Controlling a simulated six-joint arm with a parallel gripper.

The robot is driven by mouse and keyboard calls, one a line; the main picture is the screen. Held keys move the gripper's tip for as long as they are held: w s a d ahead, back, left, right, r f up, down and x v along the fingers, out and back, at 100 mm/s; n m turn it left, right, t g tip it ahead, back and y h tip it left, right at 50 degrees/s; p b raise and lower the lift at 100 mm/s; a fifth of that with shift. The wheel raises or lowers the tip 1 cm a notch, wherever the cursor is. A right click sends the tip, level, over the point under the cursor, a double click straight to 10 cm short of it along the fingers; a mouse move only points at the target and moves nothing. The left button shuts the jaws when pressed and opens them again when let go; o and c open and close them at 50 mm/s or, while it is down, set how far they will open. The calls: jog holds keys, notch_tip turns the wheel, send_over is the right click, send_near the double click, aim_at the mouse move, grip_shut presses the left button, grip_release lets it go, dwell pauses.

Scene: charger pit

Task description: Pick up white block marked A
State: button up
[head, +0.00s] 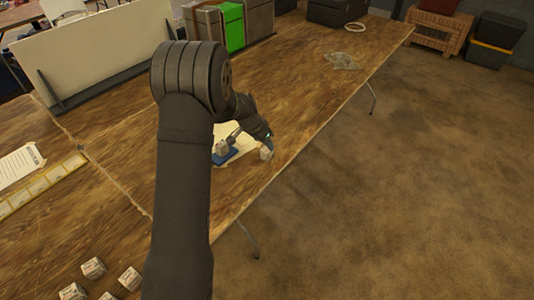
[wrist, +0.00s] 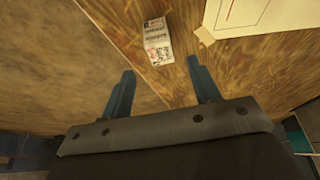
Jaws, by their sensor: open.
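A white block (wrist: 158,42) with printed dark and reddish marks sits on the wooden table near its edge; I cannot read its letter. My gripper (wrist: 161,66) is open and empty in the wrist view. The block lies just beyond the fingertips, roughly centred between them, and is not held. In the head view a white block (head: 266,153) shows near the table's right edge, just below the end of my arm. My arm hides much of the gripper there.
Several other white blocks (head: 93,268) lie at the lower left of the head view. A pale sheet (wrist: 245,15) lies right of the block. A green box (head: 232,27) and a clear crumpled item (head: 342,61) stand farther back.

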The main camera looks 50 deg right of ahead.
aim_at(267, 149)
jog(key=shift+x, duration=3.4)
jog(key=c, duration=1.1)
jog(key=shift+o, duration=0.2)
jog(key=shift+r, duration=0.1)
